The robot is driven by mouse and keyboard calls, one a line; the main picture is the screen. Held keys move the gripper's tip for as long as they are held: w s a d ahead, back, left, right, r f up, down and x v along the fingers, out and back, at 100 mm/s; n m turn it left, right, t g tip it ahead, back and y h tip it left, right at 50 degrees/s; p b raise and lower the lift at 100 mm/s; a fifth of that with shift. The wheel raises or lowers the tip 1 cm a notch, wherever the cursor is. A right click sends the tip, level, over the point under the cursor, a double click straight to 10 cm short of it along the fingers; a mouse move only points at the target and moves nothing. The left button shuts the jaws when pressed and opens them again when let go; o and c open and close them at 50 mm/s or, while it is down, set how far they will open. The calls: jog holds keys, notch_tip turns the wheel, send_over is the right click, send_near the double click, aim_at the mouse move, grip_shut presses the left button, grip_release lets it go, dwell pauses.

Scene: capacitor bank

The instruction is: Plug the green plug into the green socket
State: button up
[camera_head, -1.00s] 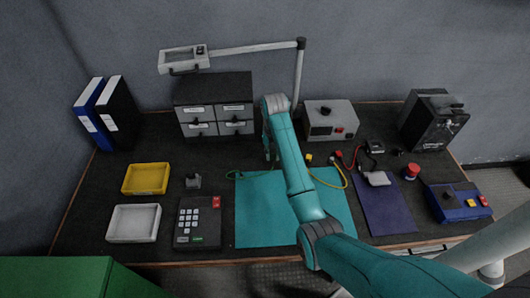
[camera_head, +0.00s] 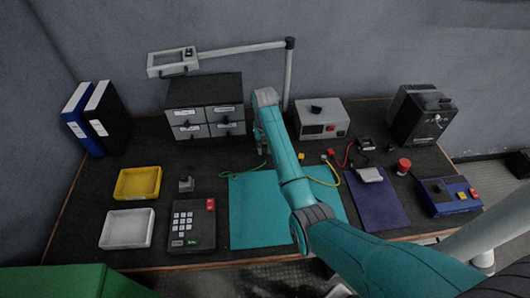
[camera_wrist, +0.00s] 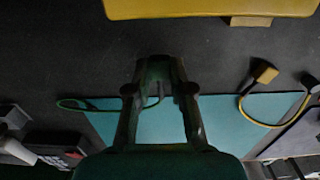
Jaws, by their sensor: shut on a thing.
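My gripper (camera_wrist: 160,78) is shut in the wrist view, above the dark table at the far edge of the teal mat. In the head view, my gripper (camera_head: 262,148) is partly hidden behind my arm, in front of the drawer cabinet. A green cable (camera_wrist: 78,105) curves from the left to between my fingers. The cable (camera_head: 236,174) also shows in the head view. The green plug is at my fingertips but too dark to make out clearly. I cannot pick out the green socket in either view.
A yellow plug (camera_wrist: 265,72) with a yellow cable lies right of my gripper. A large yellow edge (camera_wrist: 210,9) crosses the top of the wrist view. A drawer cabinet (camera_head: 205,106) and a grey instrument (camera_head: 322,118) stand at the back. The teal mat (camera_head: 258,215) is bare in front.

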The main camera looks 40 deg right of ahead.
jog(key=shift+w+d, duration=0.75)
jog(key=shift+w, duration=0.35)
jog(key=shift+w+d, duration=0.35)
jog(key=shift+w, duration=0.15)
dwell(1.5)
jog(key=o, duration=0.9)
jog(key=shift+c, duration=0.2)
jog(key=shift+r, duration=0.15)
notch_tip(320, 180, up, 7)
jog(key=shift+r, duration=0.1)
